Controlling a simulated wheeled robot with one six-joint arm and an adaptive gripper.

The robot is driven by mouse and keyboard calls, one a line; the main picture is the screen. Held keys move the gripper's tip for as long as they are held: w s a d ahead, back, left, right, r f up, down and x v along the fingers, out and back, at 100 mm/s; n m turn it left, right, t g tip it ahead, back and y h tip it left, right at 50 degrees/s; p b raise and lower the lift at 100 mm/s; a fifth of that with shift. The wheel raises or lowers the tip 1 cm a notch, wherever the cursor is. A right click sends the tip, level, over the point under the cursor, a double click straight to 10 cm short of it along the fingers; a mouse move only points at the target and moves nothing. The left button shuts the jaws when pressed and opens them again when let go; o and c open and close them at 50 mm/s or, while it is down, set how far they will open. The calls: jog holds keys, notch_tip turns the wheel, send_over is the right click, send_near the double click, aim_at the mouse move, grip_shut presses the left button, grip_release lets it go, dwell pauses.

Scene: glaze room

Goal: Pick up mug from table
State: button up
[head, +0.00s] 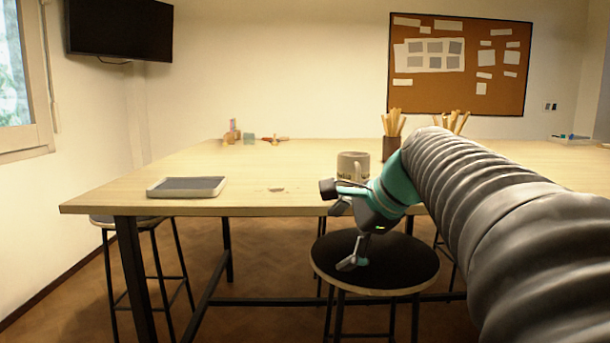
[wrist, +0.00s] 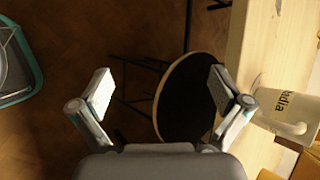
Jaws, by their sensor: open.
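In the wrist view the mug (wrist: 283,97) shows dark lettering and a pale handle, and lies to the right of my fingers. My gripper (head: 338,226) is open and empty, in front of the table edge and over a stool, its upper finger near table height. In the wrist view my gripper (wrist: 160,85) has its two fingers wide apart with only the stool and floor between them. My arm hides part of the table's right side.
A black-topped stool (head: 385,262) stands below my gripper. A shallow grey tray (head: 187,187) lies on the left of the table. A brown pencil holder (head: 391,147) stands behind the mug, to its right. Small items (head: 249,138) sit at the back. The table's middle is mostly clear.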

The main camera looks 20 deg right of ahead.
jog(key=w+d+r+m+t+y, duration=0.1)
jog(key=w+d+r+m+t, duration=0.1)
jog(key=w+d+r+m, duration=0.45)
jog(key=m+t+y, duration=0.1)
jog(key=m+t, duration=0.1)
jog(key=m, duration=0.4)
send_near(366, 158)
jog(key=shift+n+t+y, duration=0.25)
jog(key=shift+t+y, duration=0.05)
jog(key=x, duration=0.8)
jog(key=shift+f, duration=0.35)
jog(key=shift+w+d+r+x, duration=0.1)
jog(key=shift+d+x, duration=0.05)
jog(key=shift+x, duration=1.15)
jog(key=shift+w+d+r+x, duration=0.1)
jog(key=shift+w+x, duration=0.05)
jog(key=shift+x, duration=1.1)
jog(key=c, duration=1.3)
jog(key=shift+r, duration=0.1)
